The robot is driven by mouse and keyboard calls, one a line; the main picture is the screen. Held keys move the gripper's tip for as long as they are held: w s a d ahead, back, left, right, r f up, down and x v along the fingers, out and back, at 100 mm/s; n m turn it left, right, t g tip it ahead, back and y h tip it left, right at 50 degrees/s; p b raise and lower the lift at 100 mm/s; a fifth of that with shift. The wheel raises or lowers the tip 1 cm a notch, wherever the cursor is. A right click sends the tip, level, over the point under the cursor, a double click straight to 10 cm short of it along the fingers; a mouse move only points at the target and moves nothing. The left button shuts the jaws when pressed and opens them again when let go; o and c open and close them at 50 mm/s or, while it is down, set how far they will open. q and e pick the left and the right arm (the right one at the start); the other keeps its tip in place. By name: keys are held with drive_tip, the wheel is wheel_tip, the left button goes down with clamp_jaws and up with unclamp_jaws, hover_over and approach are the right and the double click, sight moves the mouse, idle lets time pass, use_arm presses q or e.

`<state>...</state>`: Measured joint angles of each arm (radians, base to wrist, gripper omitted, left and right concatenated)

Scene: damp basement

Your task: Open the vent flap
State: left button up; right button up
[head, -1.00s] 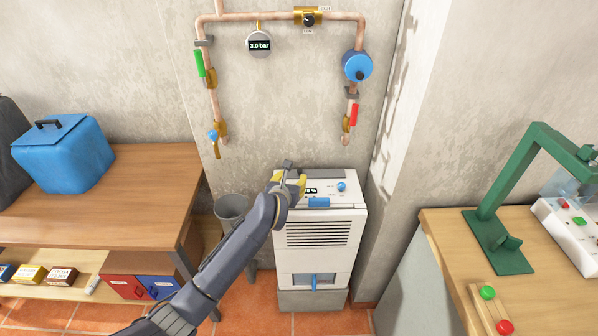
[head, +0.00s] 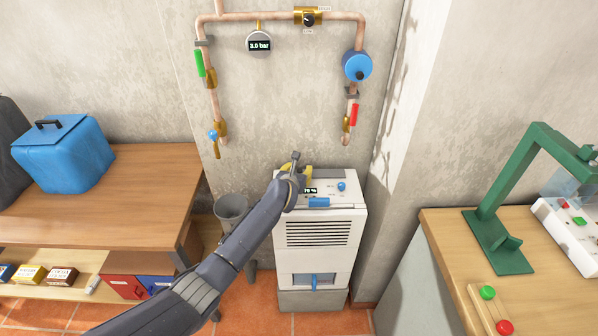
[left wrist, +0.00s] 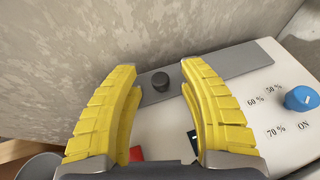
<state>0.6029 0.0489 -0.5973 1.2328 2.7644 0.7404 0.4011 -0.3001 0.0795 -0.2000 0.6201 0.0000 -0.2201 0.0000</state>
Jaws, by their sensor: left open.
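The white dehumidifier (head: 346,225) stands on the floor against the wall. A grey flap (head: 329,173) lies flat along the back of its top; it also shows in the left wrist view (left wrist: 230,67). My left gripper (head: 300,166) is over the left back part of the top. My right gripper is not in view.
A blue dial (head: 341,187) and a blue tab (head: 319,203) are on the dehumidifier. A grey bin (head: 231,208) stands to its left. Copper pipes with valves run on the wall above. A wooden bench (head: 150,215) is left, another table (head: 445,235) right.

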use_arm(q)
drive_tip(key=shift+o, duration=0.3)
clamp_jaws()
idle(0.4)
